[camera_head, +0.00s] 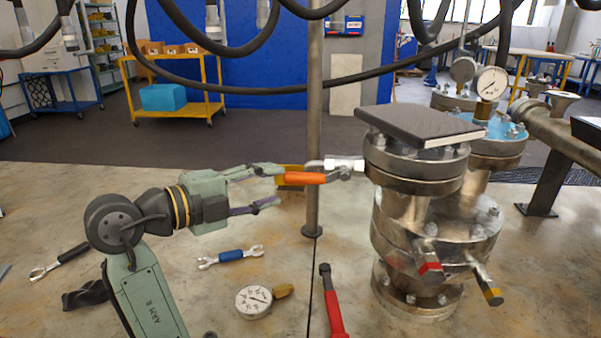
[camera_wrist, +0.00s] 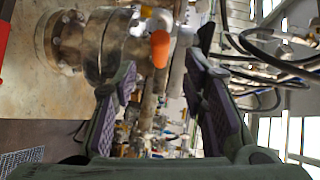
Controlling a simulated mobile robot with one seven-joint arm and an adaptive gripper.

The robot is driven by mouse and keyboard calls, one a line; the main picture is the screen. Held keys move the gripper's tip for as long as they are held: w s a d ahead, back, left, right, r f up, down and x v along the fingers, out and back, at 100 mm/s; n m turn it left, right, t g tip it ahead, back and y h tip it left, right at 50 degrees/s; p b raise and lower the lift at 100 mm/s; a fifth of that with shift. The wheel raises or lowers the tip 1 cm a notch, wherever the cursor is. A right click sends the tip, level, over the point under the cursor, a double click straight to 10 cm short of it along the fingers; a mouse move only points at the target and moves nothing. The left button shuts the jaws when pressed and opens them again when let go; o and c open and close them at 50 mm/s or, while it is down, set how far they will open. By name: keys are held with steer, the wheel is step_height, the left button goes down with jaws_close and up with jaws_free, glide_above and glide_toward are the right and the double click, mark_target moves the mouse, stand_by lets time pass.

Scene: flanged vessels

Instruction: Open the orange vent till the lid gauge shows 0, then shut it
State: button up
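The orange vent handle (camera_head: 305,178) sticks out to the left from the near steel vessel (camera_head: 405,215), just below its lid. It also shows end-on in the wrist view (camera_wrist: 160,48). My gripper (camera_head: 272,187) is open, its fingertips just left of the handle. In the wrist view the handle lies ahead, between the spread fingers (camera_wrist: 162,88), with no visible grip on it. A white-faced gauge (camera_head: 491,83) on a brass fitting stands behind the dark plate (camera_head: 420,124) on the lid.
A loose gauge (camera_head: 253,300), a blue wrench (camera_head: 230,256) and a red-handled tool (camera_head: 330,305) lie on the table. A steel post (camera_head: 314,120) stands behind the orange handle.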

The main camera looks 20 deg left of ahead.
mark_target(294, 180)
steer(key=p+x, duration=0.2)
steer(key=x, duration=0.6)
steer(key=shift+w, duration=0.15)
steer(key=shift+c, duration=0.6)
jaws_close()
